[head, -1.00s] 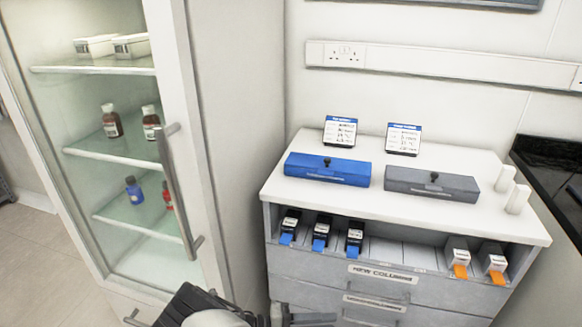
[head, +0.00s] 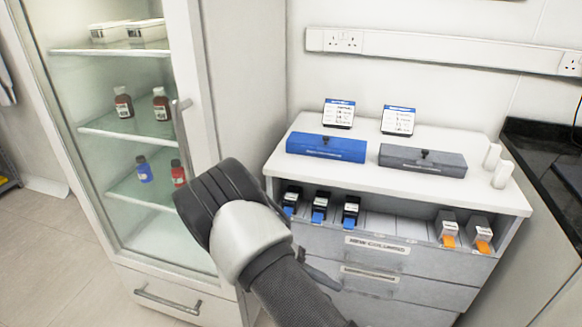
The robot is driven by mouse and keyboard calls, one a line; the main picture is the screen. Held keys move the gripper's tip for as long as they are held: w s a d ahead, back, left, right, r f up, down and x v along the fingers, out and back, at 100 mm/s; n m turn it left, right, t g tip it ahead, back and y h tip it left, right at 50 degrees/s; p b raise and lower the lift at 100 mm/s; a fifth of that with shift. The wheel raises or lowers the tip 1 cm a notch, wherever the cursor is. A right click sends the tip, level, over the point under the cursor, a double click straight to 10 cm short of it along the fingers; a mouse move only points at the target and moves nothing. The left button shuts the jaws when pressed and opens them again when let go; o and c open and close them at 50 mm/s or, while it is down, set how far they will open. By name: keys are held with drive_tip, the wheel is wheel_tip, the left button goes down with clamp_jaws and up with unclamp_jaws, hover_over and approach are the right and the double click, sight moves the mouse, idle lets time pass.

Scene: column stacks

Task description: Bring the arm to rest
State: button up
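My arm rises from the bottom middle of the head view, bent in front of the cabinet and the drawer unit. Its black ribbed joint and pale collar are nearest to me. A small dark grey part that looks like my gripper (head: 320,276) shows just right of the arm, before the drawer fronts. Most of it is hidden behind the arm, so its fingers and anything between them cannot be made out.
A glass-door cabinet (head: 205,90) with bottles stands left. The drawer unit (head: 470,190) bears a blue case (head: 326,148), a grey case (head: 422,160), two cards and two white cylinders. Its open shelf holds blue-tipped and orange-tipped columns. A black counter (head: 545,165) is right.

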drive_tip(key=s+d+r+t+y, duration=0.25)
drive_tip(key=s+r+y, duration=0.2)
drive_tip(key=r, duration=0.65)
drive_tip(key=s+d+r+m+t+y, duration=0.1)
drive_tip(key=s+r+t+y, duration=0.25)
drive_tip(key=s+r, duration=0.45)
drive_tip(key=s+d+r+t+y, duration=0.2)
drive_tip(key=s+r+y, duration=0.15)
drive_tip(key=r, duration=0.95)
wheel_tip(320, 180, up, 24)
drive_tip(key=p, duration=2.3)
drive_tip(key=shift+w+p, duration=0.15)
drive_tip(key=shift+p, duration=0.2)
drive_tip(key=shift+y, duration=0.25)
